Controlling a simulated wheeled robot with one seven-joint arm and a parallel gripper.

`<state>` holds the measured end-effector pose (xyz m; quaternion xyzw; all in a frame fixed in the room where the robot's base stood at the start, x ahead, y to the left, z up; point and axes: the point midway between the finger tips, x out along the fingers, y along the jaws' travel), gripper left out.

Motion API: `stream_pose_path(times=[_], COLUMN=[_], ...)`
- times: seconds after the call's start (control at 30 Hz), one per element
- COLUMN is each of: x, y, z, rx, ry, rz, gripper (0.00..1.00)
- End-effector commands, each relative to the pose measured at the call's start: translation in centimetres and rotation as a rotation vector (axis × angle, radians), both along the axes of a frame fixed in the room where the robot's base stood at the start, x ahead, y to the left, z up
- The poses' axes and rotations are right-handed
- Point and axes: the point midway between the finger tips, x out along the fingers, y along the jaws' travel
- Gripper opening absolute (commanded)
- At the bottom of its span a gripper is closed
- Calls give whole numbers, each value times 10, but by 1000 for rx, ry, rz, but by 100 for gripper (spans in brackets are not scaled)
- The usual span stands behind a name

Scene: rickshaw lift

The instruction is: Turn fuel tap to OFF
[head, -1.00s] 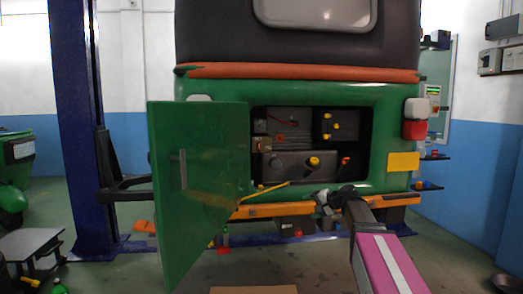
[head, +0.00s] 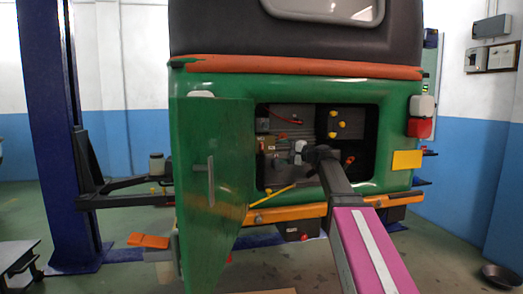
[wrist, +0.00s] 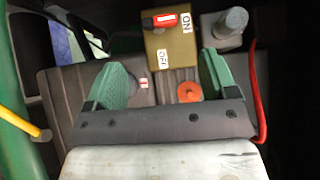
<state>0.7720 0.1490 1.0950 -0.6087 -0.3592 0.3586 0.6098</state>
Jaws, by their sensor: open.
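The fuel tap is an olive-yellow block (wrist: 170,48) with a red lever (wrist: 166,21) near the top of the wrist view. The lever lies roughly crosswise. White labels read ON, to the lever's right, and OFF, below and left of it. My gripper (wrist: 166,78) has two green fingers set wide apart, with nothing held between them. The tap block lies beyond the fingertips, and I see no contact with the lever. In the head view the tap (head: 267,146) is small inside the rear bay, and my wrist partly hides the gripper.
The green door (head: 212,185) stands open left of the bay (head: 372,125). A yellow rod (head: 272,195) crosses the lower left opening. In the wrist view, a grey knob (wrist: 231,23) stands right of the tap, and a red cable (wrist: 257,95) runs right of the fingers.

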Motion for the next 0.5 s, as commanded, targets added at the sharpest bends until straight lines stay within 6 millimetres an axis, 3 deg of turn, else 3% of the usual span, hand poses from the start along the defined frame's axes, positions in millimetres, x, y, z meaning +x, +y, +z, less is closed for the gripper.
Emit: stream_pose_path(times=[0.3,0.5], x=[29,41], y=[50,73], z=[0,0], rx=[-1,-1], ry=[0,0], rz=[2,1], gripper=[79,79])
